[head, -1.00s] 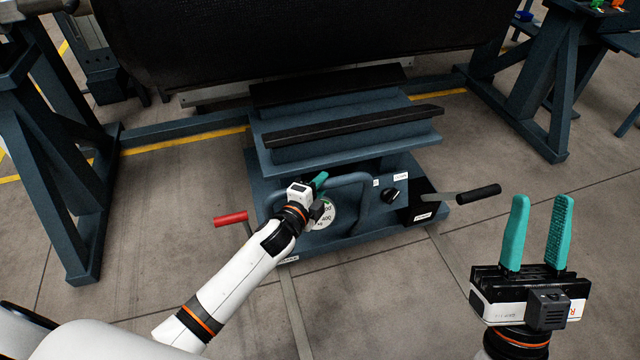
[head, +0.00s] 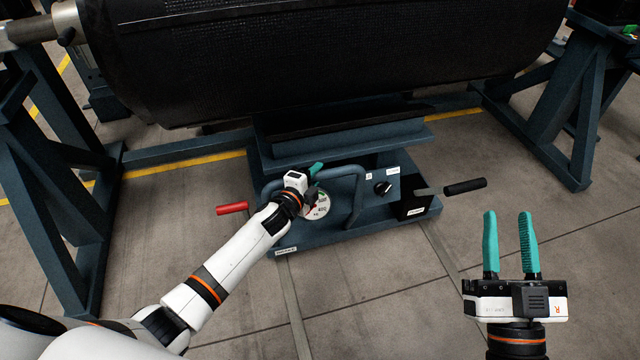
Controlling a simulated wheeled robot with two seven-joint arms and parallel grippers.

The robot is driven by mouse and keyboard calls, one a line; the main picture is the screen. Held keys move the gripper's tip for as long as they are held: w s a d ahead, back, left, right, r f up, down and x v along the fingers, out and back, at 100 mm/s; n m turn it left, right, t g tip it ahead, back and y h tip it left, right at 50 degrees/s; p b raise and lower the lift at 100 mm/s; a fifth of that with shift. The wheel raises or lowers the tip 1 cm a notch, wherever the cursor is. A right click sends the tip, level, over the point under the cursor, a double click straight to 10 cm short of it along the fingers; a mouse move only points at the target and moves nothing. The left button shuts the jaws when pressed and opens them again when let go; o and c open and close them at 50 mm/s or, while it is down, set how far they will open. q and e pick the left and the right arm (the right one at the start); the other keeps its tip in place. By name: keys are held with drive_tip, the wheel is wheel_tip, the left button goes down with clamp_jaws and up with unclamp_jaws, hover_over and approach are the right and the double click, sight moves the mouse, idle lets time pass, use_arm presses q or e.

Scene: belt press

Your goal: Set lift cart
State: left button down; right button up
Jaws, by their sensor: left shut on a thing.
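The lift cart (head: 345,222) is a blue-grey base with a raised platform (head: 342,150), partly under a big black roll (head: 330,60). Its tube handle (head: 358,180) stands at the front. My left gripper (head: 316,172) is at the left part of this handle and shut on it; its fingers are mostly hidden. A round dial (head: 318,206), a black knob (head: 383,188), a red-gripped lever (head: 232,208) at left and a black-gripped lever (head: 465,186) at right are on the cart. My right gripper (head: 510,245) is open and empty, pointing up, right of the cart.
Blue-grey stands rise left (head: 62,200) and right (head: 555,110) of the cart, with a crossbar (head: 190,148) between them behind it. A yellow floor line (head: 185,163) runs there. The concrete floor in front is clear.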

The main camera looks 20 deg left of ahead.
use_arm(q)
drive_tip(key=shift+w+a+f, duration=0.1)
drive_tip(key=shift+w+a, duration=0.05)
drive_tip(key=shift+a, duration=0.15)
use_arm(e)
drive_tip(key=shift+s+r, duration=0.3)
use_arm(q)
drive_tip(key=c, duration=1.5)
unclamp_jaws()
drive_tip(key=shift+c, duration=0.2)
drive_tip(key=o, duration=0.3)
drive_tip(key=shift+a+r, duration=0.1)
drive_tip(key=shift+r, duration=0.1)
drive_tip(key=shift+o, duration=0.2)
use_arm(e)
drive_tip(key=shift+a+t, duration=0.1)
drive_tip(key=shift+t, duration=0.2)
